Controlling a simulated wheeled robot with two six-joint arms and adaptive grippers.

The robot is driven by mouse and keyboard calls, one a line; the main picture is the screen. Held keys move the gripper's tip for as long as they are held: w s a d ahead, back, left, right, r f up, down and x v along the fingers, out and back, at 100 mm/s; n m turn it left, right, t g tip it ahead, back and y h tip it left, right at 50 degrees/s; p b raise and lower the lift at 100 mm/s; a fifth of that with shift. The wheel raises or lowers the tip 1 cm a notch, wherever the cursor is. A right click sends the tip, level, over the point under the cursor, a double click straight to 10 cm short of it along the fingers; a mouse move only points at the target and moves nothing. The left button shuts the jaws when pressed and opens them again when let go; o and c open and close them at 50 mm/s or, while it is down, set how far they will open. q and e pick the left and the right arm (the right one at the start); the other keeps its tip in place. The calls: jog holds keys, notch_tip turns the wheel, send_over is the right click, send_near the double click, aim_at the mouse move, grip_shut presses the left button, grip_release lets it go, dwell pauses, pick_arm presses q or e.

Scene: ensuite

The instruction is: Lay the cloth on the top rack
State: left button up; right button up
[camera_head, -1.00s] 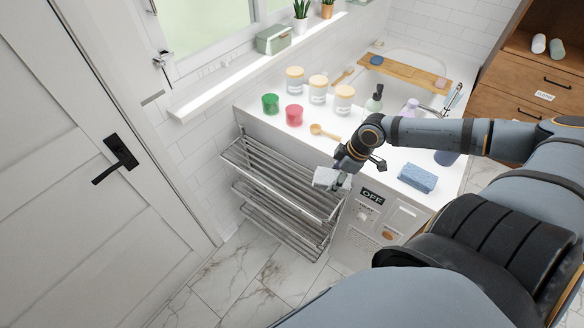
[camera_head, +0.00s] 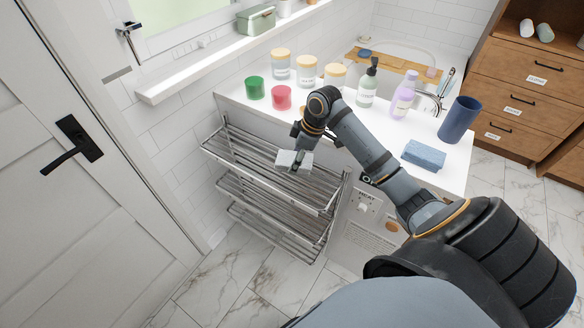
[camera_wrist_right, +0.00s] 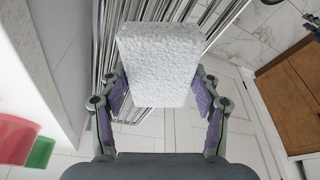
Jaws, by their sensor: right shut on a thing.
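The cloth (camera_head: 295,159) is a small light-grey folded block. My right gripper (camera_head: 298,150) is shut on it and holds it over the top rack (camera_head: 250,150), which is made of chrome bars. In the right wrist view the cloth (camera_wrist_right: 158,62) sits between the two fingers of the right gripper (camera_wrist_right: 160,95), with rack bars (camera_wrist_right: 110,50) behind it. In the head view the cloth hides part of the top rack. I cannot tell whether it touches the bars. My left gripper is not in view.
Lower rack tiers (camera_head: 265,205) hang below the top one. The white counter (camera_head: 350,125) beside them holds jars, green (camera_head: 254,88) and red (camera_head: 281,97) cups, bottles, a blue sponge (camera_head: 424,155) and a blue tumbler (camera_head: 459,119). A white door (camera_head: 80,220) stands at left.

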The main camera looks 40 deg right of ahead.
jog(key=shift+w+a+f, duration=0.25)
jog(key=shift+w+f, duration=0.4)
jog(key=shift+f, duration=0.2)
jog(key=shift+w+f, duration=0.1)
jog(key=shift+f, duration=1.5)
jog(key=shift+f, duration=0.1)
jog(key=o, duration=1.1)
jog(key=shift+o, duration=0.2)
jog(key=v, duration=1.2)
